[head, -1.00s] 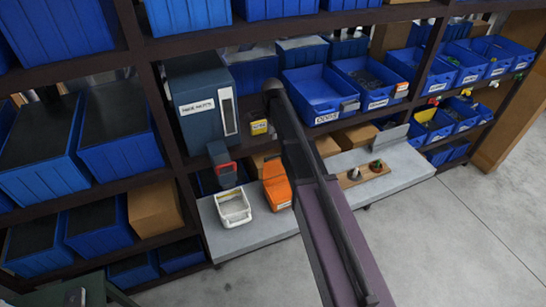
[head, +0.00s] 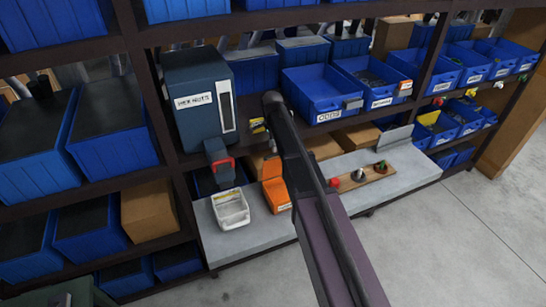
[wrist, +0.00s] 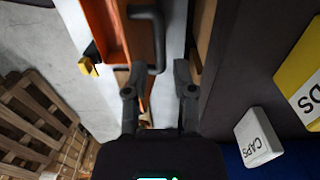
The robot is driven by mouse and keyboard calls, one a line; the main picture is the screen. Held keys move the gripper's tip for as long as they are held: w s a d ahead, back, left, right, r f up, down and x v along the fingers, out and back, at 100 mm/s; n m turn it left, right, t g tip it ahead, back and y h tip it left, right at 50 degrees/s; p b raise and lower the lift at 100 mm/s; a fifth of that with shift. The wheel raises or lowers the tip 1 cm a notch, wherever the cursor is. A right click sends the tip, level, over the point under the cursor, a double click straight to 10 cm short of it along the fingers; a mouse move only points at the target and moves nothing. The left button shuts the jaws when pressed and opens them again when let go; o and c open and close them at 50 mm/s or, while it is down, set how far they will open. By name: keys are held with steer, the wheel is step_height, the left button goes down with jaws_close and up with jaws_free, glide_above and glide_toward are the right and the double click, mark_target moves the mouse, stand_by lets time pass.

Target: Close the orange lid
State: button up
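The orange box (head: 282,198) sits on the pale grey shelf, just left of my arm. Its orange lid (head: 271,169) appears raised at the back, partly hidden by my arm. In the wrist view an orange panel (wrist: 136,42) with a dark bent handle (wrist: 159,42) is close ahead; I cannot tell for certain whether it is the lid. My gripper (wrist: 158,80) is open, its two dark fingers apart with nothing visibly held. The handle lies just beyond the fingertips, apparently not gripped. My arm hides the gripper in the head view.
A white bin (head: 231,209) stands left of the orange box. A board with coloured knobs (head: 372,176) lies to the right. The dark hex-nuts cabinet (head: 194,115) and blue bins (head: 318,88) fill the shelf above. In the wrist view, a CAPS label (wrist: 258,137) is at right.

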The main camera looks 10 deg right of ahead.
mark_target(280, 163)
steer(key=shift+f+b, duration=1.5)
steer(key=shift+f, duration=0.35)
jaws_close()
